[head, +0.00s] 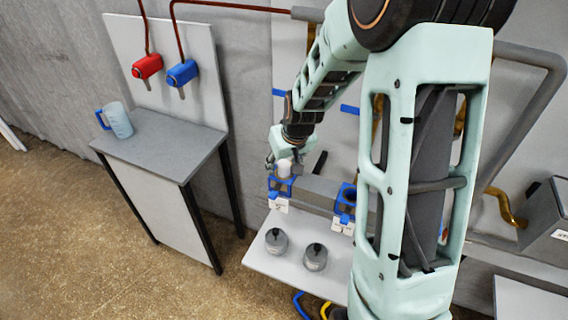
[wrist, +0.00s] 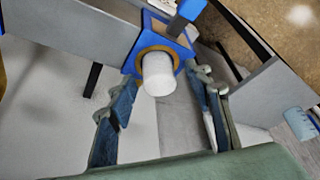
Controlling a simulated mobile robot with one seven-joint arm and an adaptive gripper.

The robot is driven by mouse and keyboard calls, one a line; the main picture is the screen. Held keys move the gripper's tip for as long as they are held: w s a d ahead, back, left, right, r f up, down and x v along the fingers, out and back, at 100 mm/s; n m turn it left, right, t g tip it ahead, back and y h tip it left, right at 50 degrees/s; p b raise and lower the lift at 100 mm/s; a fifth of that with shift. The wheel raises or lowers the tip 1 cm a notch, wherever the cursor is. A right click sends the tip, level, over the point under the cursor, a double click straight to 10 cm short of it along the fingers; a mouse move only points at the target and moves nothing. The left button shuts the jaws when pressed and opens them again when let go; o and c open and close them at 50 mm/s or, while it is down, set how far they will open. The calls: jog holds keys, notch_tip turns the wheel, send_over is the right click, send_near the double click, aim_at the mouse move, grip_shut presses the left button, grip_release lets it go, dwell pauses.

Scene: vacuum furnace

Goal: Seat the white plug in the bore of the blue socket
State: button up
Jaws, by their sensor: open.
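The white plug (wrist: 158,76) stands at the copper-coloured ring of the bore in the blue socket (wrist: 131,61), its near end sticking out towards my wrist. How deep it sits is hidden. In the head view the plug (head: 284,169) shows as a small white cylinder at the top of the left blue socket (head: 274,186). My gripper (wrist: 163,86) is open, with one finger on each side below the plug in the wrist view and clear gaps between. In the head view my gripper (head: 284,158) is just above the socket, partly hiding the plug.
A second blue socket (head: 346,196) is to the right on the same grey beam. Two grey round weights (head: 315,257) rest on the white shelf (head: 285,268) below. A side table (head: 165,142) with a blue-handled jug (head: 119,121) stands left. Red (head: 147,66) and blue (head: 182,73) handles hang above it.

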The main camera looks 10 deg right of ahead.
jog(key=v, duration=1.2)
